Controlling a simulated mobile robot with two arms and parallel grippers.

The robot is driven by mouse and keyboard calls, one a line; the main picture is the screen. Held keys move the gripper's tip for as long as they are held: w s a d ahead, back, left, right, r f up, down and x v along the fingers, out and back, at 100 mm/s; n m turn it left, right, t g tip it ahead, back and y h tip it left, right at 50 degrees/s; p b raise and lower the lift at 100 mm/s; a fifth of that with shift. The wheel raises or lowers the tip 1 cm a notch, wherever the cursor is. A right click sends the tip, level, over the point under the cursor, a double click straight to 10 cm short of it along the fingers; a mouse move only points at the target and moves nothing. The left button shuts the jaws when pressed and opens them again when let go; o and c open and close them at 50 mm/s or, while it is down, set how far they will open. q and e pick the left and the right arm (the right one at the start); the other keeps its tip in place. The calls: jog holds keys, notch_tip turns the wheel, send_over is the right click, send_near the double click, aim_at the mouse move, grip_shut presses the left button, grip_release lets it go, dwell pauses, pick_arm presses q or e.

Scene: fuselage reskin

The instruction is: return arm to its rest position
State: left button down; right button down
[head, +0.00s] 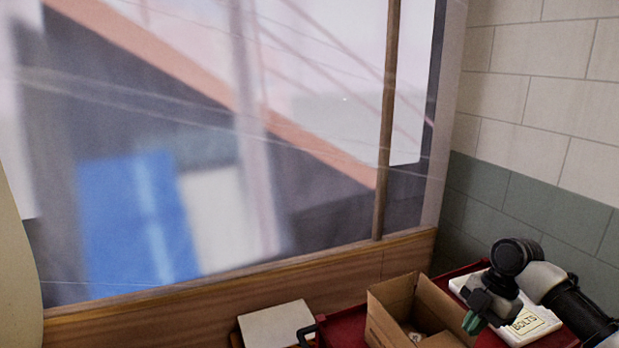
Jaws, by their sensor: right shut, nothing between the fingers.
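My right arm comes in from the lower right corner of the head view. Its dark gripper (472,324) is shut, with green fingertips pointing down. It hangs over the red cart, between the open cardboard box and the white box labelled BOLTS (535,322). The fingers hold nothing. My left gripper is not in the picture.
An open cardboard box (392,302) with a small item inside stands on a red cart (345,325) with a dark handle. A light flat-topped object (276,324) is left of it. Behind are a wood-framed blurred window panel (330,190) and a block wall (545,120).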

jog(key=s+a+f+m+t, duration=0.1)
jog(key=s+a+f+m, duration=0.5)
jog(key=s+a+f, duration=0.9)
jog(key=s+d+m+t+h, duration=0.3)
jog(key=s+m, duration=1.1)
jog(key=s, duration=0.3)
notch_tip(320, 180, down, 28)
jog(key=g+b, duration=0.1)
jog(key=b, duration=0.2)
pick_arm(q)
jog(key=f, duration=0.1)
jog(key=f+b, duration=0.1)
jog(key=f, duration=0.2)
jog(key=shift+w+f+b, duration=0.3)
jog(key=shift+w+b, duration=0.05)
pick_arm(e)
jog(key=s+d+f+g, duration=0.1)
jog(key=s+d+f, duration=0.2)
jog(key=s+f, duration=1.4)
jog(key=shift+f+g, duration=0.3)
jog(key=shift+f, duration=0.25)
